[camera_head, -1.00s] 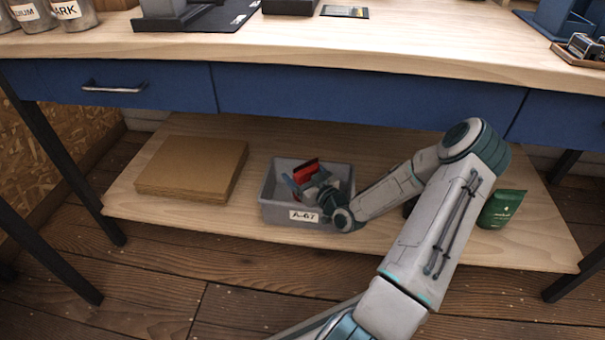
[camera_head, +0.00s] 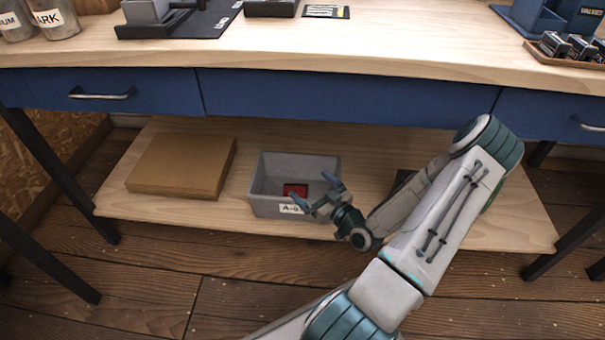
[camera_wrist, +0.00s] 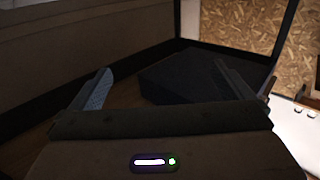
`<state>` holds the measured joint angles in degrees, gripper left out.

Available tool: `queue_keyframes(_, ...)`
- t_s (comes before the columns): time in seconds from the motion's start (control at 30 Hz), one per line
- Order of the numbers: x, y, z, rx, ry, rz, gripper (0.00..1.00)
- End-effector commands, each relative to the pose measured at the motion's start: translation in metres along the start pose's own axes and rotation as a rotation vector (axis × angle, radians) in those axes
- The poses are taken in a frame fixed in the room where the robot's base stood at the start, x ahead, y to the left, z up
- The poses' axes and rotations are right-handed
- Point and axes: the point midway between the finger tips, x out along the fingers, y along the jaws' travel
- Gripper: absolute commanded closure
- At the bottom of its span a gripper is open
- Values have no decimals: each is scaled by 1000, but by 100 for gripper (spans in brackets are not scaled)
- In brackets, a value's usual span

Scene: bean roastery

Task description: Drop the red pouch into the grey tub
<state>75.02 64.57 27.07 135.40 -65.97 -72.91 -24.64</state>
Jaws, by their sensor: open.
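The red pouch (camera_head: 295,190) lies inside the grey tub (camera_head: 266,207), against the inner front part, with part of it hidden by the tub's front wall. The tub stands on the lower wooden shelf and bears a white label on its front. My gripper (camera_head: 313,190) is open and empty at the tub's front right, apart from the pouch. In the wrist view my gripper's two fingers (camera_wrist: 163,88) are spread wide with nothing between them.
A flat cardboard stack (camera_head: 182,163) lies left of the tub on the shelf (camera_head: 150,206). The blue drawers (camera_head: 330,98) and the worktop (camera_head: 400,40) hang over the shelf. The floor in front is clear.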

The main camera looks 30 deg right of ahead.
Motion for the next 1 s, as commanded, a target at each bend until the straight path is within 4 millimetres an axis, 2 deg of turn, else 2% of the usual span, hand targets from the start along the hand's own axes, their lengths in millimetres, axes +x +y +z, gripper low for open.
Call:
queue_keyframes(0.13,-10,-1,0,-2,-9,-4,0)
queue_keyframes(0.27,-5,-6,6,-32,-102,-42,0)
queue_keyframes(0.43,8,-15,20,-116,-384,-113,0)
queue_keyframes(0.57,10,-17,21,-181,-611,-124,0)
queue_keyframes(0.77,5,-20,-3,-252,-898,-65,0)
queue_keyframes(1.0,-12,-42,-61,-256,-1136,71,0)
